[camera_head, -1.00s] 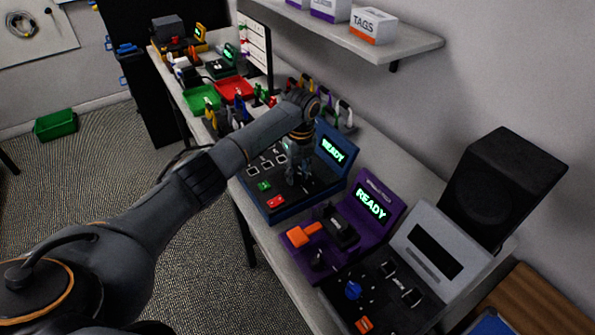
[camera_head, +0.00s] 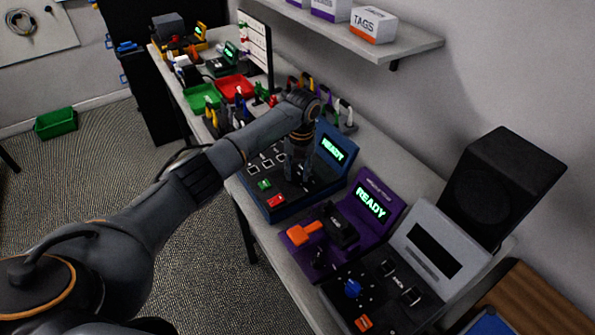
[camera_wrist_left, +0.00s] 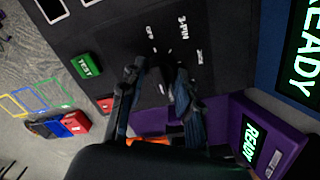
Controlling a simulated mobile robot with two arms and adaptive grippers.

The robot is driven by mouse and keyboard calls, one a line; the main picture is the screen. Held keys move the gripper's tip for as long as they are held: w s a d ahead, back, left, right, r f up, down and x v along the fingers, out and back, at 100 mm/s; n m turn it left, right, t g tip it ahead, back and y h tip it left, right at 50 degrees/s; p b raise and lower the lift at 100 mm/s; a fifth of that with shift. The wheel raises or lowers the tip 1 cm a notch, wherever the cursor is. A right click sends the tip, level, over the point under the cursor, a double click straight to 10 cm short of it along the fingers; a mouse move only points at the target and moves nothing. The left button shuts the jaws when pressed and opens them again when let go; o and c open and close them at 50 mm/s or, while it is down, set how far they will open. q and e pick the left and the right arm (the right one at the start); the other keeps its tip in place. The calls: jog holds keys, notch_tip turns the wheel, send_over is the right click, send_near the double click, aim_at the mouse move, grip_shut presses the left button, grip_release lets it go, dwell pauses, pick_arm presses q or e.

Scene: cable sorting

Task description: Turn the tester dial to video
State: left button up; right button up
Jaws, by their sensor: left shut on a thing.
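The blue tester (camera_head: 275,216) stands on the bench with its screen reading READY (camera_head: 333,148). My left gripper (camera_head: 302,182) points down onto its black panel. In the left wrist view, the gripper (camera_wrist_left: 158,100) is shut on the dark tester dial (camera_wrist_left: 167,76), one finger on each side. Small white labels ring the dial; one reads 3-PIN (camera_wrist_left: 184,27), the others are too small or blurred to read surely. The fingers hide part of the dial. A green TEST button (camera_wrist_left: 86,66) and a red button (camera_wrist_left: 105,104) sit beside it. My right gripper is not in view.
A purple tester (camera_head: 352,222), also reading READY, stands close beside the blue one. A grey tester (camera_head: 440,240) with a blank screen and a black speaker (camera_head: 500,190) are nearer. Green (camera_head: 203,97) and red (camera_head: 236,87) trays lie farther along the bench.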

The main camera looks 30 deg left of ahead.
aim_at(300, 172)
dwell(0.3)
pick_arm(q)
jog(key=o, duration=1.1)
jog(key=shift+o, duration=0.2)
jog(key=shift+r, duration=0.1)
notch_tip(300, 172, up, 12)
jog(key=shift+w+d, duration=0.15)
jog(key=shift+d, duration=0.25)
jog(key=shift+f, duration=0.2)
